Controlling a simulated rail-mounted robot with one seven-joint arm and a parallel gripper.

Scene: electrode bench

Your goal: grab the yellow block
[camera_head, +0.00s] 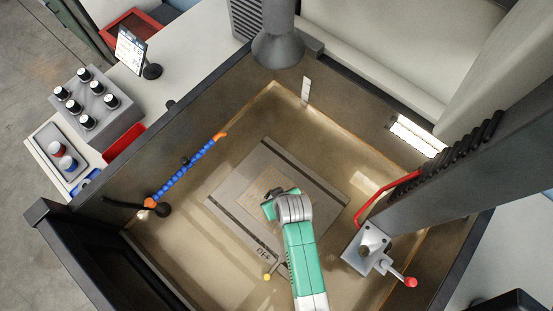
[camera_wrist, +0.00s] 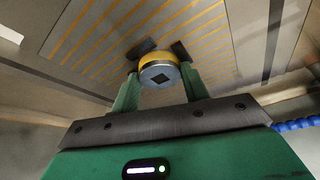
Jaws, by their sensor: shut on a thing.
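The yellow block (camera_wrist: 158,70) shows in the wrist view as a short round piece with a yellow side. Its grey end face has a dark square recess and faces the camera. My gripper (camera_wrist: 161,52) is shut on it, with one green finger at each side and the dark fingertips beyond it. In the head view my gripper (camera_head: 268,205) is over the middle of the grey plate (camera_head: 232,210); the block is hidden there by the gripper and arm. I cannot tell whether the block touches the plate's line-marked area.
The plate lies in a walled tan basin (camera_head: 185,262). A blue jointed hose (camera_head: 185,172) is at left and a clamp with a red-tipped handle (camera_head: 370,246) at right. A small yellow-ended rod (camera_head: 267,277) is near the plate's front edge. A grey nozzle (camera_head: 278,48) hangs at the back.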

